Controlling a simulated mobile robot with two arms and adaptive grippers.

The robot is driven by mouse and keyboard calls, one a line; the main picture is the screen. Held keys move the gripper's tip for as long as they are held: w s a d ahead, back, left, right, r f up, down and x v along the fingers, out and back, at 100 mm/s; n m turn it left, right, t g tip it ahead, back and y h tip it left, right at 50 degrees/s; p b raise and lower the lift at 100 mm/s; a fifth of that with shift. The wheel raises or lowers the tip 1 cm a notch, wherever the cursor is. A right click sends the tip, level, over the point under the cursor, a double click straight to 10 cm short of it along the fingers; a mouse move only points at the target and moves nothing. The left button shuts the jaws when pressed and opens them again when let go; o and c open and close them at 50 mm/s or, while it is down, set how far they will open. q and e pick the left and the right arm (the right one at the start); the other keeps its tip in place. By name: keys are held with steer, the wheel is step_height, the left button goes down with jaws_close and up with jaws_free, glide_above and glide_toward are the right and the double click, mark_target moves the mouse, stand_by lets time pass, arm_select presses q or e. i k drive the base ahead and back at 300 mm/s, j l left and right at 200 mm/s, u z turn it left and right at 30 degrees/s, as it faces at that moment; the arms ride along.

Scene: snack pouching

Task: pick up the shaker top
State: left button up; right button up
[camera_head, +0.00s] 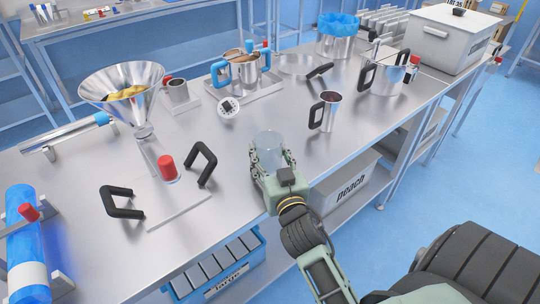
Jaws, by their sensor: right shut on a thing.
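My right gripper (271,160) is at the front edge of the steel table (235,143), with its fingers around a clear, pale cylindrical piece (268,140). This piece looks like the shaker top. The gripper is shut on it, and its upper part shows above the fingers. The fingers and palm hide its lower part, so I cannot tell whether it touches the table. My left gripper is not in view.
A metal mug with a dark handle (329,111) stands right of the gripper. A funnel (123,93), a plate with black handles (165,200) and a round dial (228,107) are to the left. Pots (385,74) stand behind. Bare steel lies between the gripper and dial.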

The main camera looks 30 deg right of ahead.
mark_target(228, 108)
steer(key=k+j, duration=0.25)
steer(key=k, duration=0.2)
steer(key=z, duration=1.35)
